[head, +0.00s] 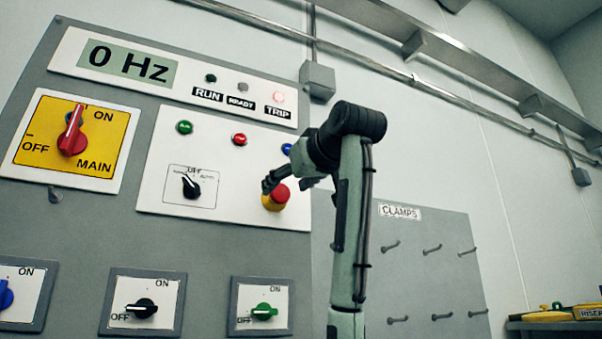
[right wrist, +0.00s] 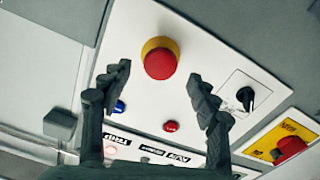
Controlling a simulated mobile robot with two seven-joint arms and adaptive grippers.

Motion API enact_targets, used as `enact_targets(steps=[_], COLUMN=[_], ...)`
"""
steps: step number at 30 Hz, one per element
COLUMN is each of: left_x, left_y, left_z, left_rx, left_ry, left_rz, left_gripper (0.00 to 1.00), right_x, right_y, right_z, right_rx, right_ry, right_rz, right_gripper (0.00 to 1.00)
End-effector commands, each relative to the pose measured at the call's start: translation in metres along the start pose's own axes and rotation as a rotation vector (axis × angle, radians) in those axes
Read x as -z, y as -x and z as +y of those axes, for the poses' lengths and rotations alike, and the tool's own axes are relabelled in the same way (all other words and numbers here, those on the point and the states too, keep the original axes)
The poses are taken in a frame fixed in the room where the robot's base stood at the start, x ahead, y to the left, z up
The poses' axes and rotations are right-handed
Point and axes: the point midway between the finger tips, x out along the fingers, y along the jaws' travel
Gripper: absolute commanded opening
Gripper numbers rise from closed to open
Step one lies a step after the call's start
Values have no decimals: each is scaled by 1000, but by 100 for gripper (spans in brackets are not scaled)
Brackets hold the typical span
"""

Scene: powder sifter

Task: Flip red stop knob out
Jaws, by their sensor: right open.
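The red stop knob (head: 277,196) is a round mushroom button on a yellow base, on the lower right of the white control panel. In the right wrist view the red knob (right wrist: 160,63) shows beyond the gap between my fingers. My right gripper (head: 285,181) is near it in the head view, just above and in front. Its two dark fingers (right wrist: 160,95) are spread apart with nothing between them, and I cannot tell how far they are from the knob. My left gripper is not in view.
A blue button (head: 286,149), a red button (head: 239,138) and a black selector (head: 190,186) share the panel. The red main switch (head: 72,140) is on a yellow plate at left. A clamps board (head: 420,270) hangs right, behind my arm.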

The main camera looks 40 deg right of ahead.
Motion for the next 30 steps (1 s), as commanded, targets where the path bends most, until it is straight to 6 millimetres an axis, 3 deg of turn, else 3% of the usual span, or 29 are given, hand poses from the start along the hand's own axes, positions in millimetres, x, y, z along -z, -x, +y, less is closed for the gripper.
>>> enact_targets(steps=[7,15,30], left_x=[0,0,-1], left_y=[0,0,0], left_z=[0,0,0], left_rx=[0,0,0], left_ry=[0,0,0], left_rz=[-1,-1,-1], left_gripper=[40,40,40], right_x=[1,4,0], right_y=[62,78,80], right_z=[2,3,0], right_rx=[-5,-9,0], right_ry=[2,5,1], right_rz=[6,14,-1], right_gripper=[61,61,61])
